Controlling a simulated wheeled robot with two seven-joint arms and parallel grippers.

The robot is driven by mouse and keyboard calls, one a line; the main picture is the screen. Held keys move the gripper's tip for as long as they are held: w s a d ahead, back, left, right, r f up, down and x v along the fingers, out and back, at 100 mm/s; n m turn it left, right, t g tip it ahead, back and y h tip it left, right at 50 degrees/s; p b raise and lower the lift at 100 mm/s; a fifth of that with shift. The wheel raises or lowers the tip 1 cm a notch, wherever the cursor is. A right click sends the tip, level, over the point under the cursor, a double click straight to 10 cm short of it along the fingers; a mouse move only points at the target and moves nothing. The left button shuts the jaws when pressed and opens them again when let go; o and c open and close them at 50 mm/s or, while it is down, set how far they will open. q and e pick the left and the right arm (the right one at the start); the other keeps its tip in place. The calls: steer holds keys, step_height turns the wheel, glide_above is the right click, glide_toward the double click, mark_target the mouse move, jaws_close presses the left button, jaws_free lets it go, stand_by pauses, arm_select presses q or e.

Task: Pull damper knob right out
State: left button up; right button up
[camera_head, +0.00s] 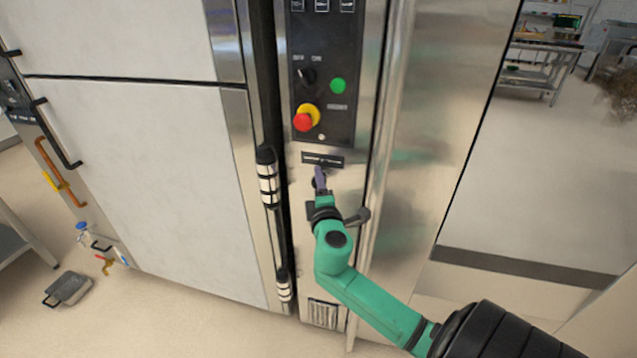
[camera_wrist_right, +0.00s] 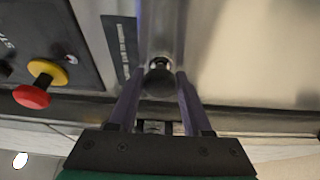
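The damper knob is a small dark round knob (camera_wrist_right: 159,82) on the steel front panel, just below a black label plate (camera_head: 322,159). In the head view my right gripper (camera_head: 319,181) is at the knob and mostly hides it. In the right wrist view the two purple fingers of the right gripper (camera_wrist_right: 160,80) stand on both sides of the knob, close against it, with no clear gap. The knob seems to sit near the panel, but its exact depth is hard to tell. My left gripper is not in view.
Above is a black control panel (camera_head: 323,88) with a red-and-yellow stop button (camera_head: 305,118) and a green button (camera_head: 338,86). A striped door handle (camera_head: 267,177) stands to the left. A steel edge runs close on the right. A grey pan (camera_head: 68,288) lies on the floor.

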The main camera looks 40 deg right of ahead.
jaws_close()
stand_by(1.2)
